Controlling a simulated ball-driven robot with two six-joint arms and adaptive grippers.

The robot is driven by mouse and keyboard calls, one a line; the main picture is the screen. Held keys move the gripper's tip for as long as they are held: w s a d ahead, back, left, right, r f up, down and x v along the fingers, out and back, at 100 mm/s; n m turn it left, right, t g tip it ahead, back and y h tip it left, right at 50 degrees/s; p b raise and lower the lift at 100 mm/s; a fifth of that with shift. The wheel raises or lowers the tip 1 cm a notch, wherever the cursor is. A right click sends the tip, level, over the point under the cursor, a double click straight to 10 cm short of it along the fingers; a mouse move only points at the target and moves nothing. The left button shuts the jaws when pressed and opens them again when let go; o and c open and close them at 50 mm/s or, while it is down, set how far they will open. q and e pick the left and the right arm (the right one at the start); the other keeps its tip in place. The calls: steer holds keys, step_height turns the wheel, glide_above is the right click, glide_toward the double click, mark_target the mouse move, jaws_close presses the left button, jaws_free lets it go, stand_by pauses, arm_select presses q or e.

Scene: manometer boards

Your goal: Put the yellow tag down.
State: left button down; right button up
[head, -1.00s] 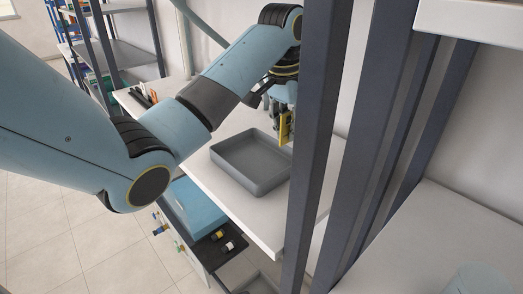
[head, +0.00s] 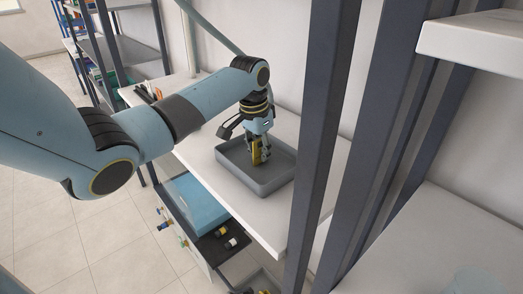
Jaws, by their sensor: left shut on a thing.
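The yellow tag (head: 256,155) is in my left gripper (head: 259,158), which is shut on it. The gripper points down over the grey tray (head: 269,187) on the white bench, and the tag's lower end is at about the level of the tray's inside. I cannot tell whether the tag touches the tray floor. The fingers hide part of the tag. My right gripper is not in view.
The white bench top (head: 205,157) is clear around the tray. A dark upright post (head: 322,120) stands close on the right. A blue box (head: 195,205) and small cylinders (head: 230,242) sit on a lower shelf. Dark pens lie at the bench's far end.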

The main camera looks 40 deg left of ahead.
arm_select(q)
steer(key=c, duration=1.5)
jaws_free()
steer(key=r, duration=0.4)
steer(key=s+r, duration=0.1)
steer(key=r, duration=0.3)
steer(key=r+b, duration=0.1)
steer(key=r, duration=0.3)
steer(key=shift+s, duration=0.35)
